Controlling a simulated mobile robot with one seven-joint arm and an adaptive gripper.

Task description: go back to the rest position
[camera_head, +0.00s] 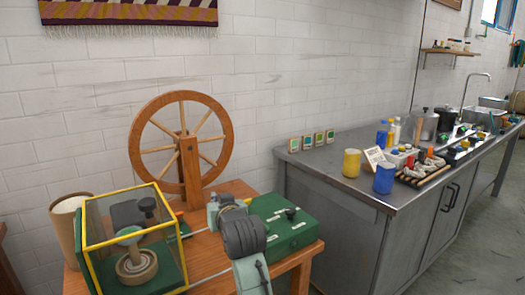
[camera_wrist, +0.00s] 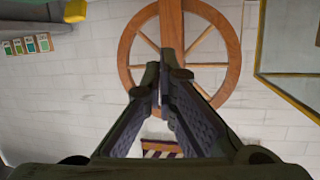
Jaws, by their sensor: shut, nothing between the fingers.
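My gripper (camera_wrist: 165,72) is shut and empty in the wrist view, its two dark fingers meeting at the tips. It points at the wooden spinning wheel (camera_wrist: 128,52) and the white brick wall, and that view is upside down. In the head view my grey arm rises at the lower middle, over the wooden table (camera_head: 213,262). It partly hides the green box (camera_head: 290,235) to its right. The wheel (camera_head: 220,117) stands upright behind my arm. I cannot tell the exact gap between my fingertips and the wheel.
A yellow-framed glass case (camera_head: 136,218) and a beige cylinder (camera_head: 62,225) stand left on the table. A steel counter (camera_head: 345,180) at right holds a yellow cup (camera_head: 351,162), a blue cup (camera_head: 384,178) and several small items. Open floor (camera_head: 480,240) lies right.

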